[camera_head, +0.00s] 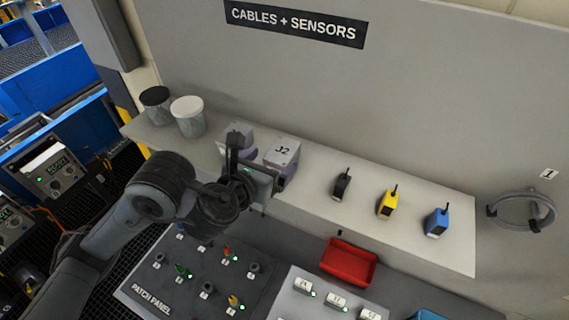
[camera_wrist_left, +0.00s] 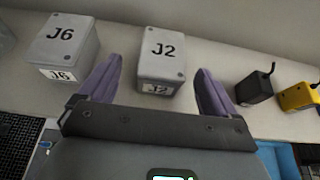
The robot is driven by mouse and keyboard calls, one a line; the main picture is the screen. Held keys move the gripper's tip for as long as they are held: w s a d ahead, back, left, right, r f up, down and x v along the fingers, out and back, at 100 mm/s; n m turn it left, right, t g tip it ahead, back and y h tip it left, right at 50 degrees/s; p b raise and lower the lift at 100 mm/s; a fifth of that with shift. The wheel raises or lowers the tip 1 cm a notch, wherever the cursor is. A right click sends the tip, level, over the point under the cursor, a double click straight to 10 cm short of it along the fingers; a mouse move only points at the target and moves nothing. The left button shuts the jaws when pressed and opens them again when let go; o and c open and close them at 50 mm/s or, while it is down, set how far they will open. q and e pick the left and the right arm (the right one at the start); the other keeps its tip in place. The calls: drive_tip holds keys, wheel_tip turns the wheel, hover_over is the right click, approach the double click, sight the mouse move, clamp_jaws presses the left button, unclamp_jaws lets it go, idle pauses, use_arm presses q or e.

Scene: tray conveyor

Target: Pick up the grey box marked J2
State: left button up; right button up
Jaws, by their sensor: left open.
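The grey box marked J2 (camera_head: 282,151) stands on the grey shelf, its lid facing up with the J2 marking. In the left wrist view the J2 box (camera_wrist_left: 161,58) is centred between the two purple fingers. My left gripper (camera_head: 267,166) is open, with a finger on either side of the box's near part and a visible gap to each side in the wrist view (camera_wrist_left: 158,75). The gripper body hides part of the box's front in the head view. My right gripper is not in view.
A similar grey box marked J6 (camera_wrist_left: 64,48) stands left of J2, close to the left finger. Black (camera_head: 342,186), yellow (camera_head: 387,204) and blue (camera_head: 436,222) sensors stand to the right. Two lidded tubs (camera_head: 188,116) are at the left end. A red tray (camera_head: 349,263) lies lower down.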

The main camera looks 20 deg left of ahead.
sight(284, 152)
use_arm(q)
drive_tip(key=shift+b+x, duration=0.35)
drive_tip(key=shift+x, duration=0.5)
drive_tip(key=b+x, duration=0.2)
drive_tip(key=x, duration=0.1)
drive_tip(key=shift+w+d+f, duration=0.2)
drive_tip(key=shift+w+f, duration=0.05)
drive_tip(key=shift+w+f+b, duration=0.1)
drive_tip(key=shift+w+b, duration=0.3)
drive_tip(key=shift+w, duration=0.3)
drive_tip(key=c, duration=1.1)
